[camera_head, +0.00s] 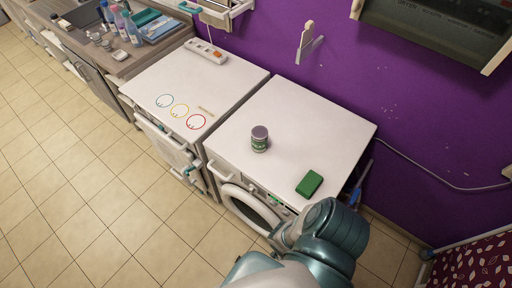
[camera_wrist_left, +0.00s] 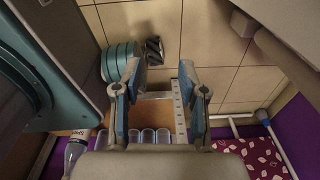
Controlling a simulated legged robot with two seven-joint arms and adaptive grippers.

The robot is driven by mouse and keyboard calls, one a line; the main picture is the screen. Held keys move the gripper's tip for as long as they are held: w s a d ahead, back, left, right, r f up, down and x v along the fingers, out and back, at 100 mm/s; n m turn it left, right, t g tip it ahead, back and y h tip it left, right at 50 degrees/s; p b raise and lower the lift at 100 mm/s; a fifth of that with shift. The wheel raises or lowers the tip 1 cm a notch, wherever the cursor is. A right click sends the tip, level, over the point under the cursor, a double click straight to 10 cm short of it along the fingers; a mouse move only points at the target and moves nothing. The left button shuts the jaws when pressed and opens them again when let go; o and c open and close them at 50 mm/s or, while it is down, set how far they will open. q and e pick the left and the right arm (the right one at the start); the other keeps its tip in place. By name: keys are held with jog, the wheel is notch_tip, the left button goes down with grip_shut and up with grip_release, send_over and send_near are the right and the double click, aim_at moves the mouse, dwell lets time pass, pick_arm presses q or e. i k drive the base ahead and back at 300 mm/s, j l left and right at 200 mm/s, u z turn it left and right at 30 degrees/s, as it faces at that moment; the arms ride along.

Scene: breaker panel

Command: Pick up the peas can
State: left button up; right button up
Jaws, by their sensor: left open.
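The peas can (camera_head: 259,139) is small and dark with a green label and a greyish lid. It stands upright on the white top of the right-hand washing machine (camera_head: 319,125). My left gripper (camera_wrist_left: 160,78) shows in the left wrist view, with its two blue-padded fingers apart and nothing between them. The can is not seen in that view. In the head view a teal and grey arm link of mine is at the bottom, in front of the machine, and no gripper fingers show there. My right gripper is not seen.
A green sponge-like block (camera_head: 309,184) lies near the machine's front right. The neighbouring white appliance (camera_head: 195,92) has coloured rings and a power strip (camera_head: 206,51) on top. Bottles stand on the far-left counter. The machine top around the can is clear.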

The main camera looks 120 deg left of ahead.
aim_at(259, 133)
jog(key=j+u, duration=0.15)
jog(key=u, duration=3.85)
jog(key=i+j, duration=0.05)
